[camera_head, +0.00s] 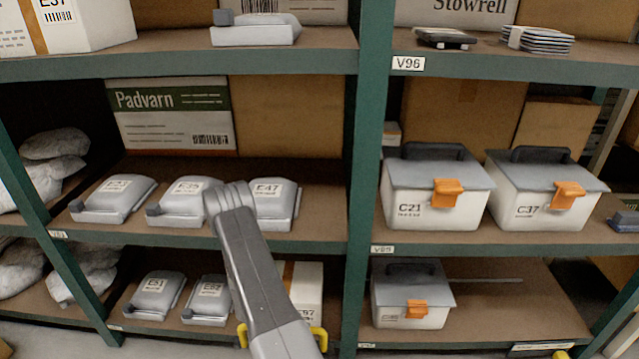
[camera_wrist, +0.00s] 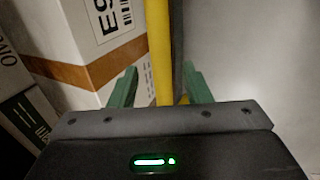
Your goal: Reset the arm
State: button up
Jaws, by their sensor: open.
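My gripper (camera_wrist: 160,88) shows in the wrist view with its two green fingers apart, open and with nothing held between them. A yellow post or rail (camera_wrist: 159,45) runs behind the gap between the fingers; I cannot tell how far off it is. In the head view my grey arm rises from the bottom middle in front of the left rack bay, and my gripper cannot be made out there.
Green racks hold grey packs (camera_head: 275,203), a Padvarn box (camera_head: 172,115) and lidded bins (camera_head: 435,195) with orange latches. In the wrist view a white box (camera_wrist: 75,25) with brown tape stands left of the fingers; pale floor (camera_wrist: 265,60) lies clear on the right.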

jog(key=x, duration=0.6)
jog(key=shift+s+b, duration=0.1)
jog(key=shift+b, duration=0.3)
jog(key=shift+s, duration=0.1)
jog(key=shift+s+r, duration=0.1)
